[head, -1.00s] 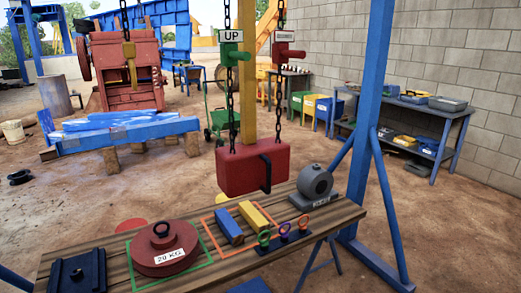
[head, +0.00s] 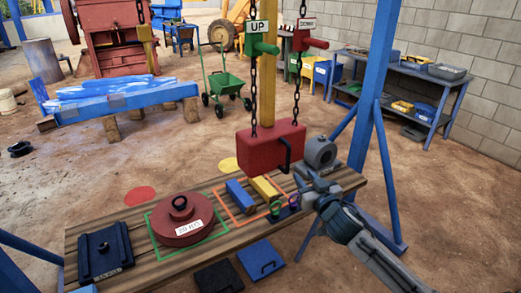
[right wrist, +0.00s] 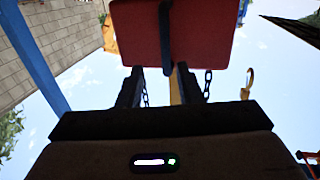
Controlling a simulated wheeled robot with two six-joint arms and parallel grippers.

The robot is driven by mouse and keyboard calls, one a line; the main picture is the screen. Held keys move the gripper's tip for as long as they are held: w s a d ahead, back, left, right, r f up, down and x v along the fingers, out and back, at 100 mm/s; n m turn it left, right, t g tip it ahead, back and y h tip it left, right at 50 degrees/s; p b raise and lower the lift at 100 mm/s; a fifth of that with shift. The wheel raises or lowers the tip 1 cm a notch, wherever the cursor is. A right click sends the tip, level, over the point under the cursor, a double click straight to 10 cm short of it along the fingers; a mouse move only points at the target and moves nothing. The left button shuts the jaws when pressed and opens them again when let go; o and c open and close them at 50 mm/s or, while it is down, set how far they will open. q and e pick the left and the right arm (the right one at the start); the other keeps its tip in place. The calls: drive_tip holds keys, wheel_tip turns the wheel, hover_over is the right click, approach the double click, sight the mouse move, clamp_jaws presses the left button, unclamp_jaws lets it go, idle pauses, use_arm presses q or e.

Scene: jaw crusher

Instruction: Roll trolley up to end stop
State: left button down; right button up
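No part clearly marked as a trolley or end stop shows. A red block (head: 262,148) with a dark handle (head: 285,155) on its right side hangs from two chains above the wooden bench. The red block fills the top of the right wrist view (right wrist: 208,30), its dark handle (right wrist: 166,40) pointing down toward the finger gap. My right gripper (head: 309,178) is below and right of the handle in the head view. Its two fingers (right wrist: 158,76) are apart with nothing between them. My left gripper is out of view.
The bench holds a red 20 KG weight (head: 181,222), a blue bar (head: 240,194), a yellow bar (head: 264,187) and a grey housing (head: 320,153). A blue frame leg (head: 372,110) stands at the right. A green cart (head: 224,88) stands behind on open dirt.

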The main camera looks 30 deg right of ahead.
sight(289, 157)
drive_tip(key=w+p, duration=0.1)
drive_tip(key=w, duration=0.2)
drive_tip(key=w+r+p, duration=0.1)
drive_tip(key=w, duration=0.2)
drive_tip(key=w+p, duration=0.2)
drive_tip(key=w, duration=0.2)
drive_tip(key=shift+d+r, duration=0.2)
drive_tip(key=shift+r, duration=0.05)
drive_tip(key=shift+w+f, duration=0.1)
drive_tip(key=shift+w, duration=0.35)
clamp_jaws()
